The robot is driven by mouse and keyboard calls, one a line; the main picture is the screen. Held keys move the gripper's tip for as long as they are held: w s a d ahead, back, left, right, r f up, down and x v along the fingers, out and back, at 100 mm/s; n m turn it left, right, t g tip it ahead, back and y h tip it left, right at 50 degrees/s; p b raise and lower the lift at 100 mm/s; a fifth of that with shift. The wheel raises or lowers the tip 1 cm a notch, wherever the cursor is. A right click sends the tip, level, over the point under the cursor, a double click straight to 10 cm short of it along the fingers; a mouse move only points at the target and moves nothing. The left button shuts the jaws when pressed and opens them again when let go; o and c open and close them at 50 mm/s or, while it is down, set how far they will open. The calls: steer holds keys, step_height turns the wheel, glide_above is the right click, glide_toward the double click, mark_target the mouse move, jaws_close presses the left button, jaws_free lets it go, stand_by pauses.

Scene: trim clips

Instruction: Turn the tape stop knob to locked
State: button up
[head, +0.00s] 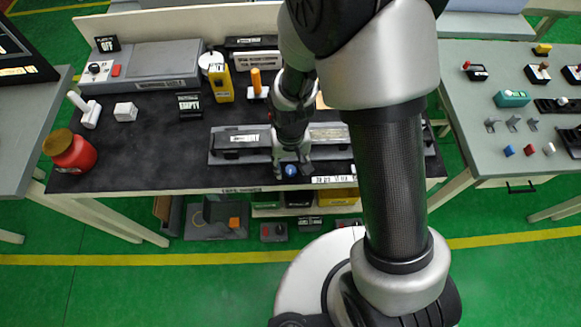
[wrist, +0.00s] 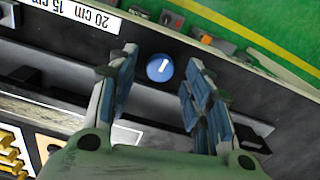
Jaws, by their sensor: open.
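A round blue knob (wrist: 160,68) with a short white mark shows in the wrist view, on the dark front strip of the bench fixture. It also shows in the head view (head: 291,170), near the front edge of the black table. My gripper (wrist: 160,85) is open, with one finger on each side of the knob in the picture and a gap to both. In the head view my gripper (head: 291,168) points down over the knob. I cannot tell how far the fingertips are above it, or which label its mark points to.
A long grey fixture (head: 228,158) lies along the table front under my arm. A red jar (head: 72,152), a yellow box (head: 220,83) and an orange-handled tool (head: 256,82) stand apart from it. A ruler strip (wrist: 85,14) lies beside the knob.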

steer(key=shift+f, duration=0.7)
steer(key=shift+c, duration=0.3)
steer(key=c, duration=1)
steer(key=shift+n, duration=0.8)
steer(key=o, duration=1.1)
steer(key=shift+c, duration=0.2)
steer(key=shift+r, duration=0.1)
